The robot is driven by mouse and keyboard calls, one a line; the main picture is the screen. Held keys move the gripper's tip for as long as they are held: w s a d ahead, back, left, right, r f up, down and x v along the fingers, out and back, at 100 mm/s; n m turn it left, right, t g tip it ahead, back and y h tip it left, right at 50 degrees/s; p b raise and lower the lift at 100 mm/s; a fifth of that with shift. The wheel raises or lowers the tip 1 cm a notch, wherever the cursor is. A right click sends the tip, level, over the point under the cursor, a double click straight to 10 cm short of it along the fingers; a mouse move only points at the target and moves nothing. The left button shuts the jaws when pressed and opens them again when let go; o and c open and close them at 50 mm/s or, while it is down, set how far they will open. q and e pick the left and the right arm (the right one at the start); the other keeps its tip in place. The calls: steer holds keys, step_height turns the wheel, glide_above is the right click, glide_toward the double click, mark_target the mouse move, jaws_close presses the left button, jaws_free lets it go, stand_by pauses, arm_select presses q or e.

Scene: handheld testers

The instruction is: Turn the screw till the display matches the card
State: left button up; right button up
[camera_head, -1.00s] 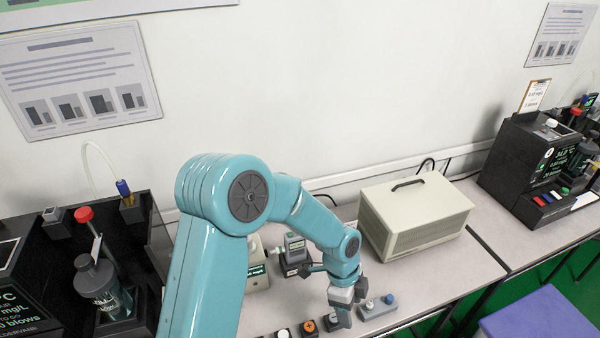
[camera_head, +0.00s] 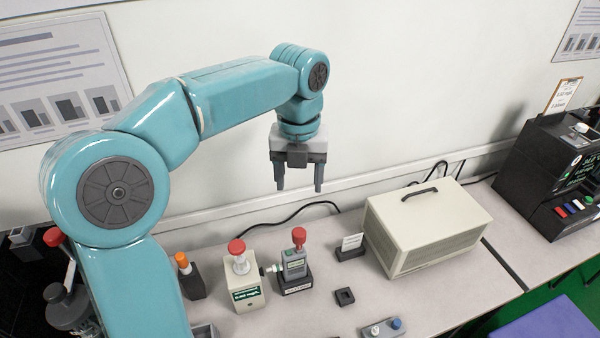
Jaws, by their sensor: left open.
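My left gripper (camera_head: 299,186) is open and empty, with its fingers pointing down, high above the bench in front of the wall. Below it, a grey handheld tester (camera_head: 294,265) with a red top stands upright in a dark base. Just left of it is a beige unit (camera_head: 246,284) with a red knob and a small green display; its reading is too small to tell. A small white card (camera_head: 352,242) stands in a dark holder to the right of the tester; its text is unreadable. I cannot make out a screw. My right gripper is not in view.
A large beige box (camera_head: 425,228) with a handle stands at right. A small dark block (camera_head: 345,297) with a square hollow and a grey plate (camera_head: 382,328) with white and blue knobs lie nearer. An orange-topped dark item (camera_head: 189,278) is at left. A black instrument (camera_head: 545,165) stands far right.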

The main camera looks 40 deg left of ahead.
mark_target(299, 231)
arm_select(q)
steer(key=f, duration=1)
steer(key=f+b, duration=0.1)
steer(key=f, duration=0.5)
steer(key=shift+s+d, duration=0.1)
steer(key=shift+s, duration=0.15)
steer(key=c, duration=1.1)
steer(key=o, duration=0.4)
steer(key=shift+c, duration=0.2)
jaws_close()
steer(key=shift+r, duration=0.1)
